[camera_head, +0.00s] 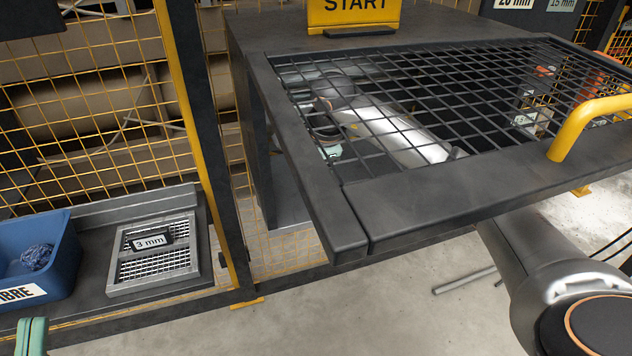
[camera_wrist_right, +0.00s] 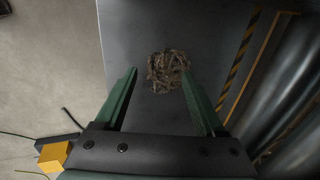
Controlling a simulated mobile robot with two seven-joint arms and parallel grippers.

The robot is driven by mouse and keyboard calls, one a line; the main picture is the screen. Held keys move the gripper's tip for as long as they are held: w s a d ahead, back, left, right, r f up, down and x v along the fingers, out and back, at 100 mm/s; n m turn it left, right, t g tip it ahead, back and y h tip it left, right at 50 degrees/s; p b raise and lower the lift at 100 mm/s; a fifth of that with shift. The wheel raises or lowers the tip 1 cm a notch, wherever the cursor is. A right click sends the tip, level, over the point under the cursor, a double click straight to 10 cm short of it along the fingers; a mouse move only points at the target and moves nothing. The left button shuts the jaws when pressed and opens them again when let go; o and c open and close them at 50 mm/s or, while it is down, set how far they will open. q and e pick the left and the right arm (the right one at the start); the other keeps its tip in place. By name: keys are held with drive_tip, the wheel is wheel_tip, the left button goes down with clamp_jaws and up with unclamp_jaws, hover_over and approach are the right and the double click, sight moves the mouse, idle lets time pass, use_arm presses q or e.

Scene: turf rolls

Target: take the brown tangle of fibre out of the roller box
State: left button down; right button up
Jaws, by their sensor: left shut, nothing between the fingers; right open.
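The brown tangle of fibre (camera_wrist_right: 168,70) lies on a flat dark grey surface in the right wrist view. My right gripper (camera_wrist_right: 158,76) is open, with its green fingers either side of the tangle's near side; I cannot tell whether they touch it. In the head view the roller box has a dark mesh guard (camera_head: 400,95) with a yellow handle (camera_head: 590,122). A pale arm link shows through the mesh; the tangle and right fingers cannot be made out there. My left gripper (camera_head: 32,334) is shut and empty at the bottom left edge.
A blue bin (camera_head: 40,250) holding a bluish tangle stands at the left, beside a tray marked 3 mm (camera_head: 152,262). A yellow fence post (camera_head: 195,120) stands between tray and roller box. Dark rollers (camera_wrist_right: 300,90) lie right of the tangle, beyond a striped strip (camera_wrist_right: 238,70).

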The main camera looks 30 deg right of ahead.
drive_tip(key=f, duration=0.1)
drive_tip(key=w+f, duration=0.2)
drive_tip(key=shift+d+b, duration=0.25)
drive_tip(key=shift+b, duration=0.1)
use_arm(q)
drive_tip(key=s+r+m+h, duration=0.1)
drive_tip(key=r+h, duration=0.1)
drive_tip(key=s+r+m+h, duration=0.1)
drive_tip(key=r, duration=0.1)
drive_tip(key=shift+s+d+m, duration=0.25)
drive_tip(key=shift+s+m, duration=0.05)
drive_tip(key=shift+s, duration=0.05)
use_arm(e)
drive_tip(key=shift+r, duration=0.1)
drive_tip(key=c, duration=1)
